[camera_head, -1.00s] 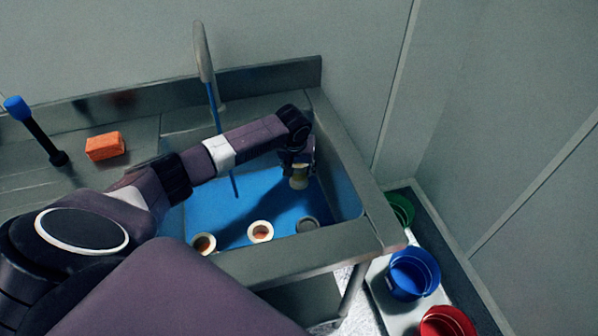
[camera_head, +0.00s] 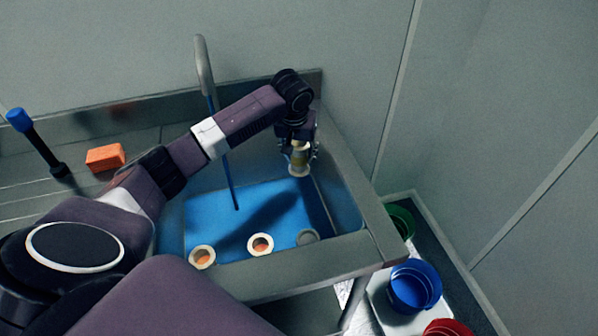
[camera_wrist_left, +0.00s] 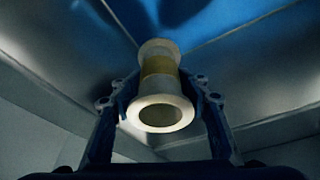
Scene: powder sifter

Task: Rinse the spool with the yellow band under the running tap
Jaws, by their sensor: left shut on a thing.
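The spool with the yellow band (camera_head: 299,160) is white with a yellow middle. My left gripper (camera_head: 300,150) is shut on it and holds it over the right part of the blue-floored sink (camera_head: 225,205). In the left wrist view the spool (camera_wrist_left: 161,113) sits between the two fingers (camera_wrist_left: 160,95), its hollow flanged end towards the camera. A thin blue stream of water (camera_head: 228,170) runs down from the grey tap (camera_head: 203,65), left of the spool and apart from it. My right gripper does not show.
An orange block (camera_head: 105,157) and a blue-topped brush-like tool (camera_head: 38,140) are on the drainboard. Green (camera_head: 400,222), blue (camera_head: 414,286) and red (camera_head: 449,328) buckets stand right of the sink.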

